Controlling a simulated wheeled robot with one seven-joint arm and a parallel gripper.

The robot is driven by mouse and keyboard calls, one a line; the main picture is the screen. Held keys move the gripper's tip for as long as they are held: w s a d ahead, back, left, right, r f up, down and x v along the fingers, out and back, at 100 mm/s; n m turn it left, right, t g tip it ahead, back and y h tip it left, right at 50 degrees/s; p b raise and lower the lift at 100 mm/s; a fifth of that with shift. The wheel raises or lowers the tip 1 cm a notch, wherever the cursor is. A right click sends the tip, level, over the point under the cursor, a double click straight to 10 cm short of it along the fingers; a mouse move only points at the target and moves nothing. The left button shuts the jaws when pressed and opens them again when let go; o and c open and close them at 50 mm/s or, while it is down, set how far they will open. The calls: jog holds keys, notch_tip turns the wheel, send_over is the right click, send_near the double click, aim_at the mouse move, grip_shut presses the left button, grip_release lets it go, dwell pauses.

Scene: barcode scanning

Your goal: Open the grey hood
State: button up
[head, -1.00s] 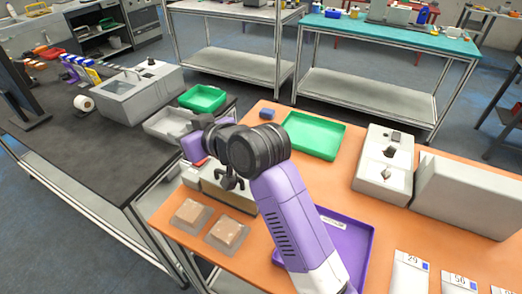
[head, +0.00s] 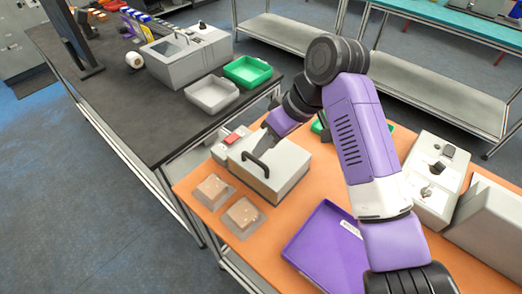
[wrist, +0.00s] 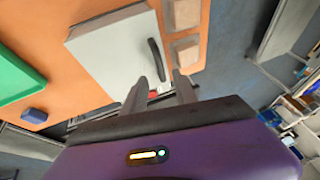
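The grey hood (head: 282,168) is a pale box-like cover on the orange table, with a black bar handle (head: 259,158) on its side. It looks shut. In the wrist view the hood (wrist: 108,52) is seen from above, with the dark curved handle (wrist: 156,60) near its right edge. My gripper (wrist: 168,80) is open and empty, its two grey fingers apart. The handle appears just beyond the left fingertip, and I cannot tell if they touch. In the head view the fingertips are mostly hidden behind my purple wrist and the hood.
Two clear-wrapped packs (head: 213,191) lie in front of the hood. A red button (head: 232,139) sits on the base beside it. A purple tray (head: 328,250) is close on the right. A grey device (head: 434,165) stands farther right. The black bench (head: 120,110) is to the left.

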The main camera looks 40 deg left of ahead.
aim_at(269, 157)
jog(key=shift+p+x, duration=0.35)
jog(key=shift+x, duration=2.15)
jog(key=shift+a, duration=0.1)
grip_shut()
